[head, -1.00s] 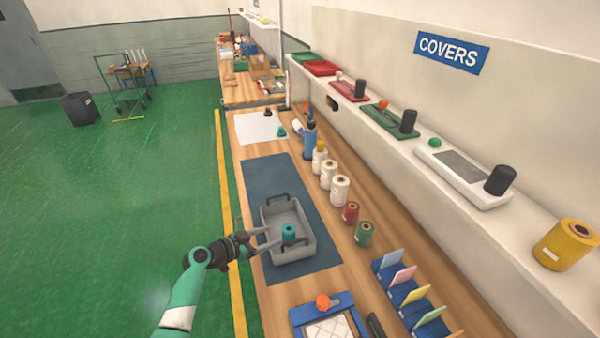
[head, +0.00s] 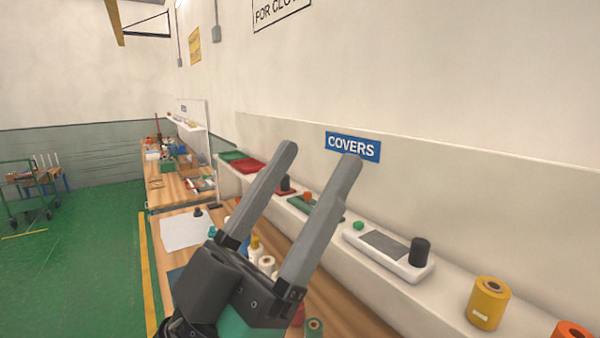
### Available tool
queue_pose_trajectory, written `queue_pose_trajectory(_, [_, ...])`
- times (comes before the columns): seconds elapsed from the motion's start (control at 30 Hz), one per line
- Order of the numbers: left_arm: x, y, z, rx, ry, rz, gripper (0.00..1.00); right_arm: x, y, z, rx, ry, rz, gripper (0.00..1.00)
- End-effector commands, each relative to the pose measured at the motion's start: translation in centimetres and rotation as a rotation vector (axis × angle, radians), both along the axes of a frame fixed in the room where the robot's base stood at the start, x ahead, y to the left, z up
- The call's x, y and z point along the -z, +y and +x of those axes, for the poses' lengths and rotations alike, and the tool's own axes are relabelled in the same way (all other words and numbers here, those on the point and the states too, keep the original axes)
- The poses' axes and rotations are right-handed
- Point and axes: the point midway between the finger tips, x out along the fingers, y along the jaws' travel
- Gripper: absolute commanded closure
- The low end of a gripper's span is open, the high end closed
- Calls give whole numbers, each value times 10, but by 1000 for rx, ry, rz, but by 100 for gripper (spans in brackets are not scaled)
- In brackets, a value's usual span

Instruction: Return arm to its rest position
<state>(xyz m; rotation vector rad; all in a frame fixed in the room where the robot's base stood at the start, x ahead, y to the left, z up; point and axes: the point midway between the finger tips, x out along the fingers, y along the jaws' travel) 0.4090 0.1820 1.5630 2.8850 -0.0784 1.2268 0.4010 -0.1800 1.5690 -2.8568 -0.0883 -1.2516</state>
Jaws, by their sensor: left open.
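My left gripper (head: 318,160) is raised close to the camera in the middle of the head view. Its two long grey fingers point up and to the right, apart, with nothing between them. It stands in front of the workbench (head: 330,321) and hides much of it. My right gripper is not in the picture. The grey tray with the teal spool is hidden or out of view.
A wall shelf holds a white device (head: 390,253), a yellow spool (head: 487,303) and an orange spool (head: 572,331). A COVERS sign (head: 352,147) hangs above. A white sheet (head: 184,231) lies on the bench.

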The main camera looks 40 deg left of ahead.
Motion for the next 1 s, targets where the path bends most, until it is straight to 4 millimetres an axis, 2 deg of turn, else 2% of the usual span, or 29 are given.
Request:
queue_pose_trajectory(0.1, [-7, -4, -9, 16, -28, -17, 29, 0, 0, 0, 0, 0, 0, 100])
queue_pose_trajectory(0.33, [-8, -3, -8, 13, -24, -15, 29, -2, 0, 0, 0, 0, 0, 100])
queue_pose_trajectory(0.47, [-29, -3, -8, 13, -23, -14, 29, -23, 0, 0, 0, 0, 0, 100])
queue_pose_trajectory(0.57, [-64, -3, -8, 13, -22, -14, 29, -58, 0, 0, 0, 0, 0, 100])
queue_pose_trajectory(0.9, [-229, -3, -7, 13, -22, -13, 29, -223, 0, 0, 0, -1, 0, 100])
queue_pose_trajectory(1.0, [-259, -3, -7, 13, -22, -13, 29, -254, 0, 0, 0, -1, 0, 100])
